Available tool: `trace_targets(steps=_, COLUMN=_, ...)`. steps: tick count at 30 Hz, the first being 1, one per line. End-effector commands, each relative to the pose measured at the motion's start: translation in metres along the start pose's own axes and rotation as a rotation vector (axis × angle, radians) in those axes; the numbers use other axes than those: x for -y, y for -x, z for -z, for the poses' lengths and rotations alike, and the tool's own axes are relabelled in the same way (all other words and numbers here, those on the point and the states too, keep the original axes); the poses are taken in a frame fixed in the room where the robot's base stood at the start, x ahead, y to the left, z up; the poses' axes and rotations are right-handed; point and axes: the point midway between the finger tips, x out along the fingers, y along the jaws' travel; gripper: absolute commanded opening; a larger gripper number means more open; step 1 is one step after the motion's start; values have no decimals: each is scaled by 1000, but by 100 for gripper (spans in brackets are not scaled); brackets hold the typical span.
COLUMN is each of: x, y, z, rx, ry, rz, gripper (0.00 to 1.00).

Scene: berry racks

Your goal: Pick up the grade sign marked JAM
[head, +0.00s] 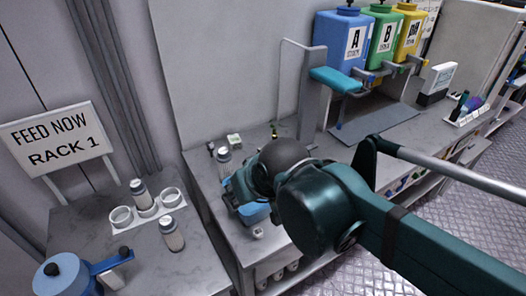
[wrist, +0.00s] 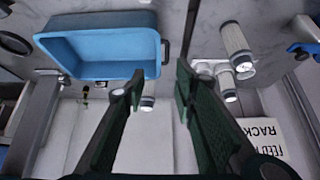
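I cannot make out any sign that reads JAM in either view. A small white panel with a dark lower part (head: 437,82) stands at the back right of the long counter, its lettering too small to read. My gripper (wrist: 160,72) is open and empty in the wrist view, its two dark green fingers apart. A white-capped bottle (wrist: 148,98) shows between them, farther off. In the head view my arm hides the fingertips; the gripper is over the near left end of the long counter, close to a blue tray (wrist: 95,72).
A sign reading FEED NOW RACK 1 (head: 57,140) stands behind the left table (head: 190,272), which bears bottles (head: 171,235) and a white holder (head: 147,211). Blue (head: 340,50), green (head: 384,45) and yellow (head: 408,38) dispensers line the back right. A low white rack (head: 468,116) stands farther right.

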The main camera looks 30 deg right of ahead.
Motion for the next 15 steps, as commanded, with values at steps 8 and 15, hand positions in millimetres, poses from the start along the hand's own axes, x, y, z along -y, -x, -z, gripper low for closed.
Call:
trace_targets(steps=8, x=-10, y=0, z=34, rx=45, ry=-105, rz=-17, gripper=28)
trace_targets(steps=15, x=-22, y=-5, z=64, rx=90, ry=-216, rz=-37, gripper=28)
